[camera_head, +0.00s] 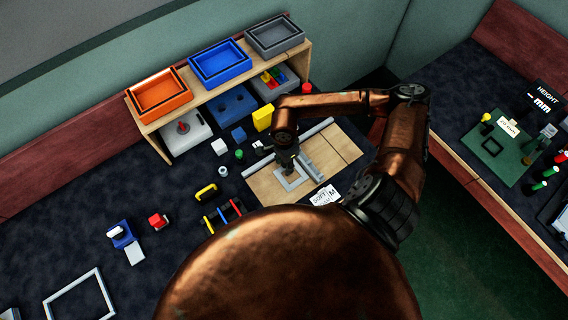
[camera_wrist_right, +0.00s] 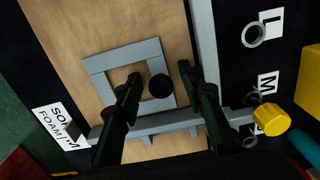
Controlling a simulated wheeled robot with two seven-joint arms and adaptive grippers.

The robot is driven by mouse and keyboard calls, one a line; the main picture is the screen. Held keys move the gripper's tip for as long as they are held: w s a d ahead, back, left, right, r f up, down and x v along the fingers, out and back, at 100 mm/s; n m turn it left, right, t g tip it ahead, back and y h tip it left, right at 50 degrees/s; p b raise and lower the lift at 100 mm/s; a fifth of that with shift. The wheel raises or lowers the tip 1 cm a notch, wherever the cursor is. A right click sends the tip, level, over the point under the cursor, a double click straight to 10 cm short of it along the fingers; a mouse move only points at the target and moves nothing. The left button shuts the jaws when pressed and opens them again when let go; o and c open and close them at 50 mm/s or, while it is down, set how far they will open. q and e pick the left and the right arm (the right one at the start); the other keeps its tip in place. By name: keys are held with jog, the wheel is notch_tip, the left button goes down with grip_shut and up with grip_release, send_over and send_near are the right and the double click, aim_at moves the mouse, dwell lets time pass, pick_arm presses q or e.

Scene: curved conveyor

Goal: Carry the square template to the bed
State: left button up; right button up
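The square template, a small grey square frame (camera_head: 297,184), lies on a pale wooden board (camera_head: 342,150) with grey rails. It also shows in the right wrist view (camera_wrist_right: 120,54), with a dark round knob (camera_wrist_right: 160,86) at its right side. My right gripper (camera_head: 286,163) is over the template, pointing down. In the wrist view its fingers (camera_wrist_right: 160,72) are apart, with the template's right side and the knob between them. I cannot tell whether they touch it. My left gripper is not in view. I cannot tell for sure which surface is the bed.
A shelf with orange (camera_head: 160,94), blue (camera_head: 220,64) and grey (camera_head: 275,35) trays stands behind. Several small blocks lie left of the board. A label (camera_head: 325,195) is at its front. A larger white frame (camera_head: 55,299) lies lower left. A green mat (camera_head: 482,155) is on the right table.

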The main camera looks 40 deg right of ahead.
notch_tip(320, 180, up, 12)
jog(key=shift+p, duration=0.4)
jog(key=shift+a, duration=0.1)
dwell(0.5)
